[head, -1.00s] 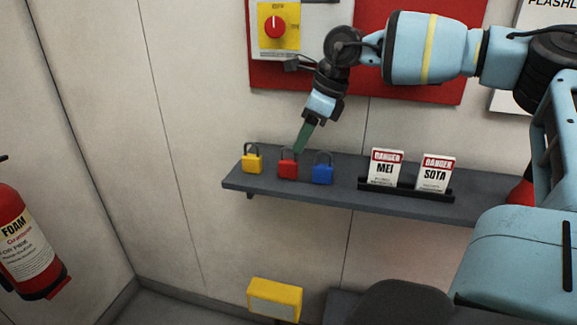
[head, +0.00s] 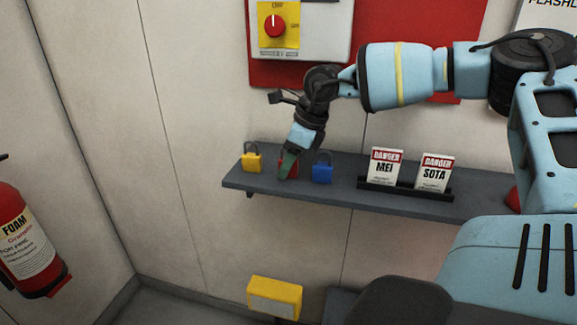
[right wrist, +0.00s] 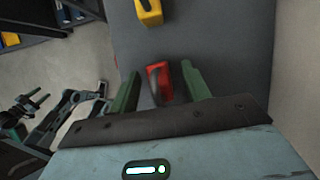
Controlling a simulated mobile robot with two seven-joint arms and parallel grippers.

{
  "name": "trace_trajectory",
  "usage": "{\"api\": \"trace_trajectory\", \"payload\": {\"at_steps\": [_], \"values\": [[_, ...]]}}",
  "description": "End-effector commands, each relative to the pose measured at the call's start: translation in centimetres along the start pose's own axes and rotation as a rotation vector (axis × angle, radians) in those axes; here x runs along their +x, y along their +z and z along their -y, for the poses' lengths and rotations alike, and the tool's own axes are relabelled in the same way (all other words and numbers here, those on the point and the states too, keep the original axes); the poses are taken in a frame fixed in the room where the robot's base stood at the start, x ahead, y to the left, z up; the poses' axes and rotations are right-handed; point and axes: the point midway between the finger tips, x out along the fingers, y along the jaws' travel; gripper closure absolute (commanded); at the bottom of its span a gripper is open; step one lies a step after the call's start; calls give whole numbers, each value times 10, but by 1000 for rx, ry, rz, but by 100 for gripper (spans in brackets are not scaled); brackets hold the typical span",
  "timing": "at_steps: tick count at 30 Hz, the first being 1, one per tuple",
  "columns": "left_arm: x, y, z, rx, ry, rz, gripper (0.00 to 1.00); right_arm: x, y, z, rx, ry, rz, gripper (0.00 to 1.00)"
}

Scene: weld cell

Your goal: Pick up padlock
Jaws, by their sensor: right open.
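Three padlocks stand in a row on a grey wall shelf (head: 300,195): a yellow padlock (head: 252,162), a red padlock (head: 293,167) and a blue padlock (head: 322,173). My right gripper (head: 286,176) is at the red padlock and hides most of it in the head view. In the right wrist view, the right gripper (right wrist: 160,82) is open, with its green fingers on either side of the red padlock (right wrist: 158,82). The yellow padlock (right wrist: 149,12) shows ahead of the fingers there.
Two danger tags, MEI (head: 385,166) and SOTA (head: 434,172), stand in a black holder (head: 405,190) right of the padlocks. A switch panel (head: 300,28) is on the wall above. A red extinguisher (head: 25,240) is at the left.

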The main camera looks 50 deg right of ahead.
Motion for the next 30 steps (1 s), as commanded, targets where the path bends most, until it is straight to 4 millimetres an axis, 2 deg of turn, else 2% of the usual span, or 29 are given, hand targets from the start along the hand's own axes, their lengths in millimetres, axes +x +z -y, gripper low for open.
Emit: {"api": "trace_trajectory", "payload": {"at_steps": [4, 15, 25, 30], "values": [[0, 0, 0, 0, 0, 1, 42, 0, 0, 0, 0, 0, 0, 54], [0, 1, 0, 0, 0, 2, 42, 0, 0, 0, 0, 0, 0, 100], [0, 2, 0, 0, 1, 3, 42, -3, 1, 0, 0, -1, 1, 100], [2, 4, 0, -1, 1, 7, 42, -14, 7, 0, -1, -2, 2, 100]]}}
